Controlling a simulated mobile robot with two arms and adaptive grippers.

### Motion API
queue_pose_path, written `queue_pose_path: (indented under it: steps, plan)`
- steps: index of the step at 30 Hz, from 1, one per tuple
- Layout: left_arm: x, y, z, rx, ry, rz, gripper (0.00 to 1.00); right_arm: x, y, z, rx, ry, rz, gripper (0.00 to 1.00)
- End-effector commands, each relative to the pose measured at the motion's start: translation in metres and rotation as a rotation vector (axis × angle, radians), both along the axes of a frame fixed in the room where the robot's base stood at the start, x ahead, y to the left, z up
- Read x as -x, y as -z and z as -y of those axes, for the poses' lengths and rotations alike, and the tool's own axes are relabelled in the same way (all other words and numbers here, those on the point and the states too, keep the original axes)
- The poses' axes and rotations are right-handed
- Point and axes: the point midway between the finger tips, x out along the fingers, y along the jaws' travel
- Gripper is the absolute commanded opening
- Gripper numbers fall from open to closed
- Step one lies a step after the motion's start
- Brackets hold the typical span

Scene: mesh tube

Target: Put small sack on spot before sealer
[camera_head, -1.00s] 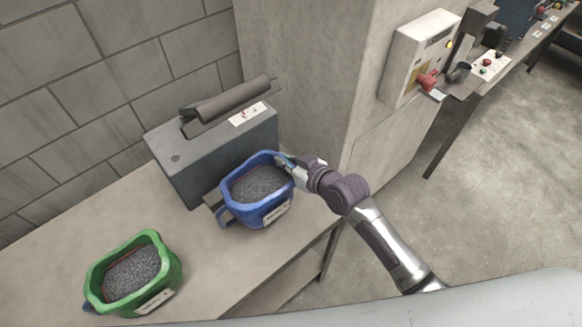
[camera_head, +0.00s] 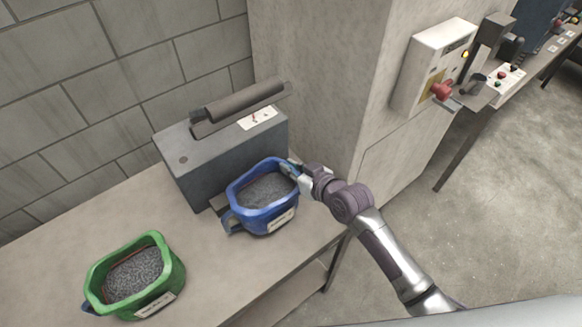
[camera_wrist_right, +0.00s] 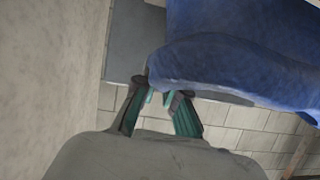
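A blue sack (camera_head: 262,219), open at the top and filled with dark grey grains, stands upright on the table close before the grey sealer (camera_head: 215,165). It has a white label on its front and a loop handle at its left. My right gripper (camera_head: 291,170) is at the sack's right rim. In the right wrist view, its fingertips (camera_wrist_right: 162,98) are close together at the edge of the blue sack (camera_wrist_right: 230,70), which appears pinched between them. The sack hides the table spot beneath it. My left gripper is in no view.
A green sack (camera_head: 160,293) with similar grains stands at the front left of the table (camera_head: 208,262). A concrete pillar (camera_head: 310,90) rises behind my right gripper. A white control box (camera_head: 428,65) with a red knob is at the right. Bare table lies between the two sacks.

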Motion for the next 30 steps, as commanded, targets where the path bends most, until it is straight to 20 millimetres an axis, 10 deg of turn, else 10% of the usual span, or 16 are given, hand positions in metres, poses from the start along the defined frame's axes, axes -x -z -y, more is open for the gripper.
queue_pose_path:
  steps: [4,16,30]
  plan:
    - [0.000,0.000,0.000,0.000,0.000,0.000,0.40,0.000,-0.001,0.000,0.000,0.000,0.001,0.35]
    - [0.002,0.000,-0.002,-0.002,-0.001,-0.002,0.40,0.007,0.001,0.005,0.008,-0.002,-0.005,0.35]
    - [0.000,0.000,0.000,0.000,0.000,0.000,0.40,0.075,-0.035,0.054,0.005,-0.001,-0.002,0.35]
